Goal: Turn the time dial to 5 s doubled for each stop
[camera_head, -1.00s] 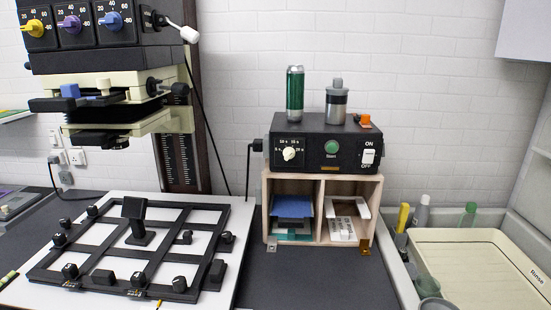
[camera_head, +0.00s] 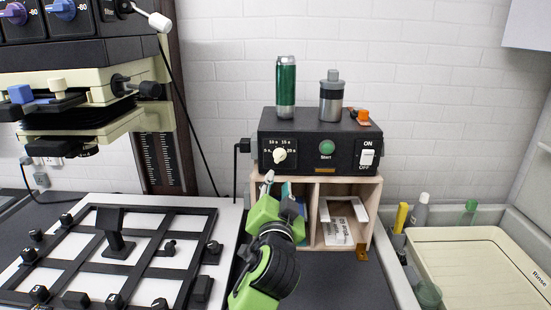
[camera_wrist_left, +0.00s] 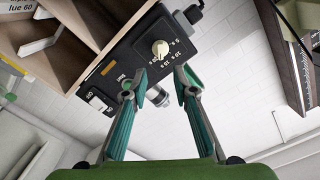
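The time dial (camera_head: 279,155) is a small cream knob at the left end of the black timer box (camera_head: 349,152). Markings in seconds surround it; its exact setting is too small to tell. In the left wrist view the dial (camera_wrist_left: 160,49) appears upside down, just beyond and between my fingertips. My left gripper (camera_head: 279,184) is below and in front of the dial, apart from it. In the wrist view both fingers of the left gripper (camera_wrist_left: 160,82) are spread with nothing between them. My right gripper is out of view.
A green Start button (camera_head: 326,148) and white ON/OFF switch (camera_head: 368,158) share the panel. A green cylinder (camera_head: 286,87) and grey canister (camera_head: 331,97) stand on top. A wooden shelf (camera_head: 313,215) supports the box. The enlarger (camera_head: 85,120) stands left; a sink tray (camera_head: 480,270) lies right.

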